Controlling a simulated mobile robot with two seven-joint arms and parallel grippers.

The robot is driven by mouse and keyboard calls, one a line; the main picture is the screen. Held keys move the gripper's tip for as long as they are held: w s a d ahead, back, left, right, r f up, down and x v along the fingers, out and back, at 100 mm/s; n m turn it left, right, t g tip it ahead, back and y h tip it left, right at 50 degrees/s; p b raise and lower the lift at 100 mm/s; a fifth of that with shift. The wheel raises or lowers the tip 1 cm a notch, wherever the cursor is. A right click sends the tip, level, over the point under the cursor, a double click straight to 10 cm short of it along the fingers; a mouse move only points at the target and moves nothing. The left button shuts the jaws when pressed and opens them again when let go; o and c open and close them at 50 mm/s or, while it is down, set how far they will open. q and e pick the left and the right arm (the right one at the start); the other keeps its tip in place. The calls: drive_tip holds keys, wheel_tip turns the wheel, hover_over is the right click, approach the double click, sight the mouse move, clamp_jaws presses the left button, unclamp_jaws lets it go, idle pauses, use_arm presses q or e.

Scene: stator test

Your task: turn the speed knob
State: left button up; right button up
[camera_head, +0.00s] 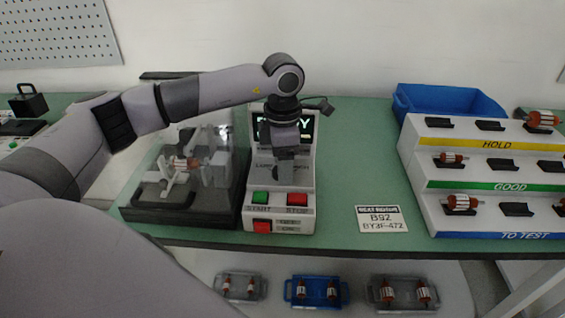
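The control box (307,160) stands on the green table, with a dark screen showing bright letters at its top, partly covered by my arm. Below the screen is a panel with small lettering, where the speed knob seems to be; my gripper hides it. My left gripper (286,172) points down right in front of this panel. Whether its fingers are apart, or touch the knob, I cannot tell. A green START button (260,198) and a red STOP button (297,199) sit below it, with another red switch (262,226) lower. My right gripper is not in view.
A clear-covered test rig (178,213) holding a rotor stands left of the control box. A label card (383,219) lies to the right. A stepped rack (420,180) with rotors and a blue bin (447,101) are further right. Trays with rotors sit below the table.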

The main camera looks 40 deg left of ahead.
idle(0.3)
use_arm(q)
wheel_tip(320, 180, up, 7)
drive_tip(key=shift+r+b, duration=0.1)
drive_tip(key=shift+b, duration=0.2)
idle(0.6)
